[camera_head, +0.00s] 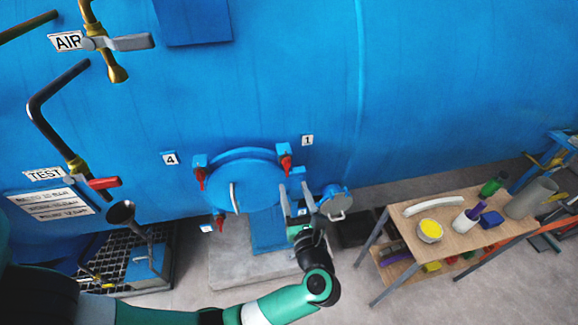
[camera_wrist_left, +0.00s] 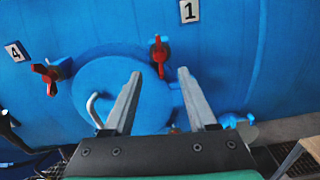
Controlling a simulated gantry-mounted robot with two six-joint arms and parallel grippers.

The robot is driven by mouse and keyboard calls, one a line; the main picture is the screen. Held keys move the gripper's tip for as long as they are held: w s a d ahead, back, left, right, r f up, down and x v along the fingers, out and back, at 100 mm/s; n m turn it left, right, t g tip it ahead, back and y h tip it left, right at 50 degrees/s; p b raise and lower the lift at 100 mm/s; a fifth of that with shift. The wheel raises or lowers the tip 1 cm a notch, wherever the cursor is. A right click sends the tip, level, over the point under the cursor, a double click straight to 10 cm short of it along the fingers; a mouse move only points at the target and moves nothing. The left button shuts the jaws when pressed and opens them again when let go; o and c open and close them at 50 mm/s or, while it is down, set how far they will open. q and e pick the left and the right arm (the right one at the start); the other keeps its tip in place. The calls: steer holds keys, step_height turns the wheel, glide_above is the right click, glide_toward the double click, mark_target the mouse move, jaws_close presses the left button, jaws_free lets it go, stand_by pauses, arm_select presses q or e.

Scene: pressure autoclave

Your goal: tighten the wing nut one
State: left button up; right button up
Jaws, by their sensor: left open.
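Wing nut one is the red wing nut (camera_head: 286,164) beside the white label "1" (camera_head: 307,140), at the upper right of the round blue door (camera_head: 262,180). It also shows in the left wrist view (camera_wrist_left: 160,56), standing upright just beyond my fingertips. My left gripper (camera_head: 295,190) is open and empty, a little below the nut in the head view. In the left wrist view its two fingers (camera_wrist_left: 159,75) point toward the nut, which lies past the gap and not between them. My right gripper is not in view.
Another red wing nut (camera_head: 200,178) sits near label "4" (camera_head: 169,158), and one (camera_head: 220,223) is at the door's lower left. The door has a curved handle (camera_wrist_left: 94,108). A wooden table (camera_head: 465,238) with several containers stands at the right. Pipes and valves are at the left.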

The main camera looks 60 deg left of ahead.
mark_target(287, 164)
arm_select(q)
steer(key=x, duration=1)
steer(key=shift+w+a, duration=0.1)
steer(key=shift+a, duration=0.05)
jaws_close()
